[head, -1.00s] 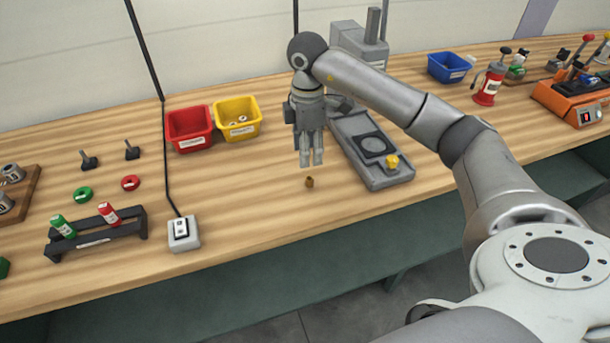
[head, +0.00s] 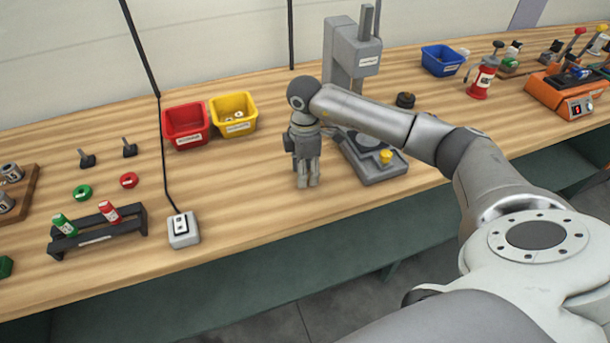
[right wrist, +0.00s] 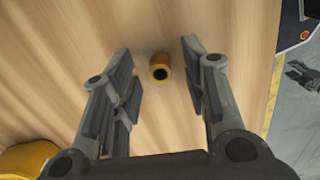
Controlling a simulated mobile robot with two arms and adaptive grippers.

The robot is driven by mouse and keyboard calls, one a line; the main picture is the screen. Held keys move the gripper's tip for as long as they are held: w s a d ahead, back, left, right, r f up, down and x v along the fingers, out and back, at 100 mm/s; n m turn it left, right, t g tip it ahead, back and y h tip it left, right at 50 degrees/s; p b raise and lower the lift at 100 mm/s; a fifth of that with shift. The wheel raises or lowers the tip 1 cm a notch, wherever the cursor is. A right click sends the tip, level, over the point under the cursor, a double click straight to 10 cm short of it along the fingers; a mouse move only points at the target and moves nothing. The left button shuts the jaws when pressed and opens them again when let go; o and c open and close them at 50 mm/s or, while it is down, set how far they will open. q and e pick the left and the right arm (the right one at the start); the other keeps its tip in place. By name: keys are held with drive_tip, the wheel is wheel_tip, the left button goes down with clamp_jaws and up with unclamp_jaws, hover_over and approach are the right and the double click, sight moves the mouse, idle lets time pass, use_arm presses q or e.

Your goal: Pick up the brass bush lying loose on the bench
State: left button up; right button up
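The brass bush (right wrist: 160,68) shows in the right wrist view as a small brass-coloured ring with a dark bore, on the wooden bench between my fingers. The fingers are on either side of it with gaps, and do not touch it. In the head view my right gripper (head: 308,184) points down low over the bench and hides the bush. In the right wrist view my right gripper (right wrist: 160,78) is open and empty.
A grey press-like fixture (head: 372,158) with a yellow knob stands right of the gripper. Red (head: 186,126) and yellow bins (head: 233,114) stand behind left. A grey switch box (head: 183,229) and a black rack (head: 97,232) are left.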

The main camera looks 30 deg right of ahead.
clamp_jaws()
drive_tip(key=shift+r, duration=0.15)
